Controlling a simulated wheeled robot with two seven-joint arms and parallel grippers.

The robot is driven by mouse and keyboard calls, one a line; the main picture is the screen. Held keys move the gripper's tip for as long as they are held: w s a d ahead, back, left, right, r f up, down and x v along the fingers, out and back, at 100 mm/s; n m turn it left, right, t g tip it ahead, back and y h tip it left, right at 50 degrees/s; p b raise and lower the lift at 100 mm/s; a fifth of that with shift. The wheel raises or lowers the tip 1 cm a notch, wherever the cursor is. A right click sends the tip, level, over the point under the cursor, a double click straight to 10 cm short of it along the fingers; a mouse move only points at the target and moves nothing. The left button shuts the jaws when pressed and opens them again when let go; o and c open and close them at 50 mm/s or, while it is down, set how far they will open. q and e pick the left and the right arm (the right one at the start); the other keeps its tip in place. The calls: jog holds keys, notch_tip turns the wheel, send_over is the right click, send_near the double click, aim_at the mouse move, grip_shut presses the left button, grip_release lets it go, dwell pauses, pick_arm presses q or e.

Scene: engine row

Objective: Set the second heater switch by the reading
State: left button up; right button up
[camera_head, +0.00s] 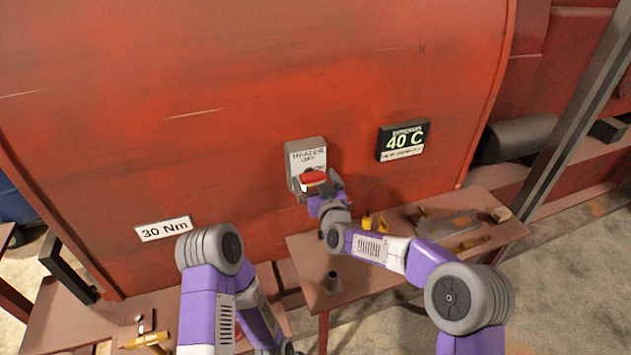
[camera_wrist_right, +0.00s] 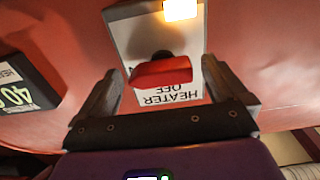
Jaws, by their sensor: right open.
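A pale heater switch box (camera_head: 306,156) is mounted on the red engine wall; it is the only heater switch I see. Its red handle (camera_head: 314,177) also shows in the right wrist view (camera_wrist_right: 162,73), where the label "HEATER OFF" appears upside down and a lit yellow lamp (camera_wrist_right: 182,9) is at the top edge. My right gripper (camera_head: 317,187) is open at the box, its fingers on either side of the handle with gaps to it. The dark display (camera_head: 403,141) right of the box reads 40 C. My left arm shows at lower left; its gripper is not visible.
A brown bench (camera_head: 345,290) with tools stands below the wall, under my right arm. A "30 Nm" plate (camera_head: 164,229) is on the wall at left. A slanted grey post (camera_head: 578,115) stands at right. The wall between box and display is clear.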

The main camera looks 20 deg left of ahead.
jog(key=shift+c, duration=0.4)
jog(key=c, duration=1)
jog(key=n+b, duration=0.7)
jog(key=n, duration=0.1)
jog(key=shift+s+a+n, duration=0.1)
jog(key=shift+n, duration=0.3)
jog(key=n+b, duration=0.4)
jog(key=n, duration=0.1)
jog(key=shift+r+b, duration=0.1)
jog(key=shift+b, duration=0.2)
jog(key=shift+r+n+b, duration=0.15)
jog(key=shift+n+b, duration=1.5)
jog(key=shift+n, duration=0.45)
